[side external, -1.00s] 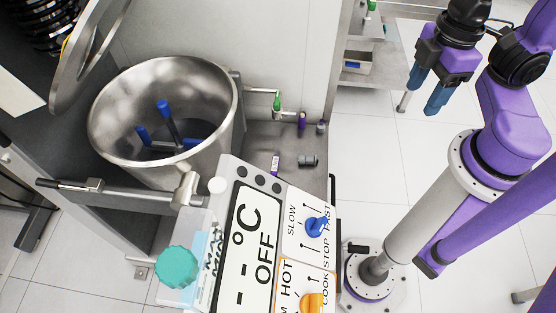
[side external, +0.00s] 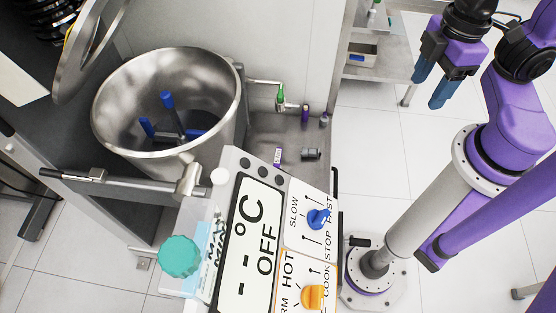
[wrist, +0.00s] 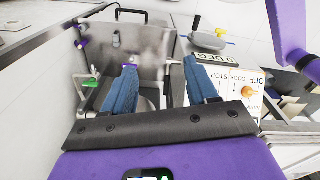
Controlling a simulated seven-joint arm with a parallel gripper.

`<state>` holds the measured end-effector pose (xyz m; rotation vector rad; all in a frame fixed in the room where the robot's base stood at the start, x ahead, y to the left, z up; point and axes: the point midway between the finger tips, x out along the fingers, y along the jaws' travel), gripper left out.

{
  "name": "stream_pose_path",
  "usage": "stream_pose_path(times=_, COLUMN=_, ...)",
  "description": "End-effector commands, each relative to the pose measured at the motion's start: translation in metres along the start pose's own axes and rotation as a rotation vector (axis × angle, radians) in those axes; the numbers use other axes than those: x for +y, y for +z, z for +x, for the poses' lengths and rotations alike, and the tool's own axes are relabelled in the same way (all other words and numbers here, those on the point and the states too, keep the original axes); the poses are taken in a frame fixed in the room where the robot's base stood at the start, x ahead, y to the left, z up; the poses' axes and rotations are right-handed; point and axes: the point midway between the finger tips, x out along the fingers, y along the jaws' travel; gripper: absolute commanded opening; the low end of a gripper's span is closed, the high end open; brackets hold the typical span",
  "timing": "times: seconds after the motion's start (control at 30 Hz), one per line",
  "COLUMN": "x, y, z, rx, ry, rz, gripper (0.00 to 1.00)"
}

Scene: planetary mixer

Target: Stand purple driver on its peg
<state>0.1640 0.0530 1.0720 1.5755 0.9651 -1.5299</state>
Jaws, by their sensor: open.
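Two small purple pieces show on the steel shelf in the side external view, and I cannot tell for sure which is the driver. One purple piece with a white label (side external: 277,157) is near the control panel. The other, a dark purple piece (side external: 305,112), looks upright near the wall. Its peg cannot be made out. My gripper (side external: 431,82) is open and empty, high up at the right and well away from both. Its two blue fingers also show apart in the wrist view, with nothing between them.
The steel mixing bowl (side external: 168,110) stands left. The control panel (side external: 262,225) with blue and orange knobs is in front. Free floor lies between shelf and gripper.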

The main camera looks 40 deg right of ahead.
Motion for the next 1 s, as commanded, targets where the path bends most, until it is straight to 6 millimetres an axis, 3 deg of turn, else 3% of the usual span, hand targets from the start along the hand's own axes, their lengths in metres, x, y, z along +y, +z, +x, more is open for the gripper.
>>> stream_pose_path(times=0.07, x=0.000, y=0.000, z=0.000, rx=0.000, ry=0.000, rz=0.000, gripper=0.53)
stream_pose_path(times=0.33, x=0.000, y=0.000, z=0.000, rx=0.000, ry=0.000, rz=0.002, gripper=0.53)
stream_pose_path(times=0.47, x=0.005, y=-0.012, z=0.003, rx=-0.003, ry=0.001, rz=0.053, gripper=0.53)
stream_pose_path(times=0.77, x=0.048, y=-0.098, z=0.040, rx=-0.016, ry=0.007, rz=0.468, gripper=0.53)
stream_pose_path(times=1.0, x=0.093, y=-0.163, z=0.092, rx=-0.018, ry=0.012, rz=0.846, gripper=0.53)
